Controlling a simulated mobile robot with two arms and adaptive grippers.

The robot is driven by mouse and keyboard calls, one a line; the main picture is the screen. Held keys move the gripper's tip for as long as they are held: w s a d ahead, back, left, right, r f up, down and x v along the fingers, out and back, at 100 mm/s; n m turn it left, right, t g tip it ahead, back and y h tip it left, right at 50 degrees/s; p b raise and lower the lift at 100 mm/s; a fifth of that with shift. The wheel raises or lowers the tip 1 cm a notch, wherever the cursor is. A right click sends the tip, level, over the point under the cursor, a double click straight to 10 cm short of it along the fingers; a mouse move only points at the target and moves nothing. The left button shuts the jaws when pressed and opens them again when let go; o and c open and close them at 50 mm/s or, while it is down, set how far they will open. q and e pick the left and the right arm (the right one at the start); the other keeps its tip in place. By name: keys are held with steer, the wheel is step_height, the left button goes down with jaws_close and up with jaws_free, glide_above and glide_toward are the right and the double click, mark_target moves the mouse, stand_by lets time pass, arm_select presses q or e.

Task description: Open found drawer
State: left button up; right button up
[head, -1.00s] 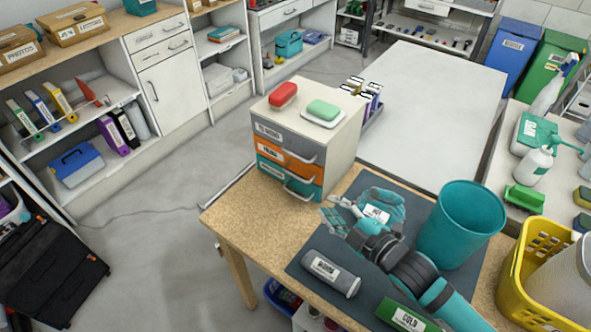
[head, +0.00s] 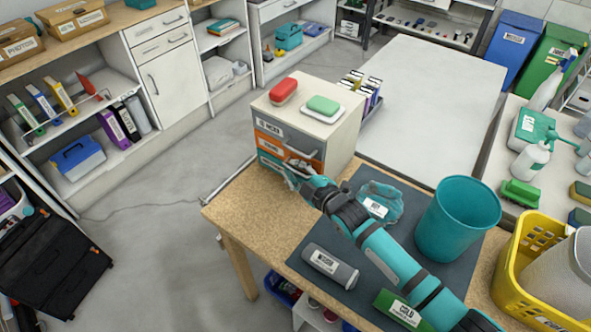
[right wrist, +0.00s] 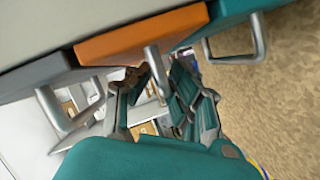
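A small cabinet (head: 335,135) stands on the wooden table with a grey top drawer (head: 290,136), an orange middle drawer (head: 268,147) and a teal bottom drawer (head: 266,161). Each has a label too small to read surely, so I cannot tell which says found. All look shut. My right gripper (head: 290,174) is at the cabinet front, hiding the lower handles. In the right wrist view the orange drawer (right wrist: 142,35) is in the middle, and its handle (right wrist: 156,72) lies between the open fingers of the right gripper (right wrist: 162,98). My left gripper is not in view.
A red case (head: 284,91) and a green soap on a white dish (head: 321,109) sit on the cabinet. The table front left is bare.

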jaws_close()
arm_select(q)
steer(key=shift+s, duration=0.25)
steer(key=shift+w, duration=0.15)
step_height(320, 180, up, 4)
steer(key=p, duration=0.4)
arm_select(e)
steer(key=s+a, duration=0.7)
steer(key=s, duration=0.4)
steer(key=shift+a, duration=0.4)
steer(key=shift+f, duration=0.1)
